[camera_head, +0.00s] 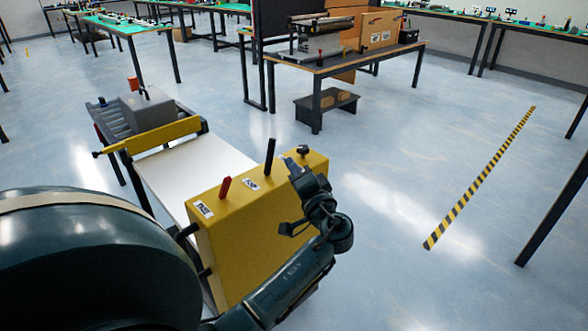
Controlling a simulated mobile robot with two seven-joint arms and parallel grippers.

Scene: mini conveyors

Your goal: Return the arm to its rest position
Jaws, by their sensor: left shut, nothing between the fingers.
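My left arm comes in from the lower left, dark and large in the head view. It reaches across the front of a yellow control box (235,235). My left gripper (291,166) is by the right end of this box, near a black knob (303,150) on its top. The gripper is shut with nothing in it; its fingertips are small and hard to make out. I cannot tell whether it touches the box. My right gripper is not in view.
The box has a red lever (225,187) and a black lever (269,157). Beside it is a bare white conveyor belt (180,172) with a yellow rail (160,136). A grey box (146,109) sits on rollers beyond. Open floor lies right, with a striped strip (480,178).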

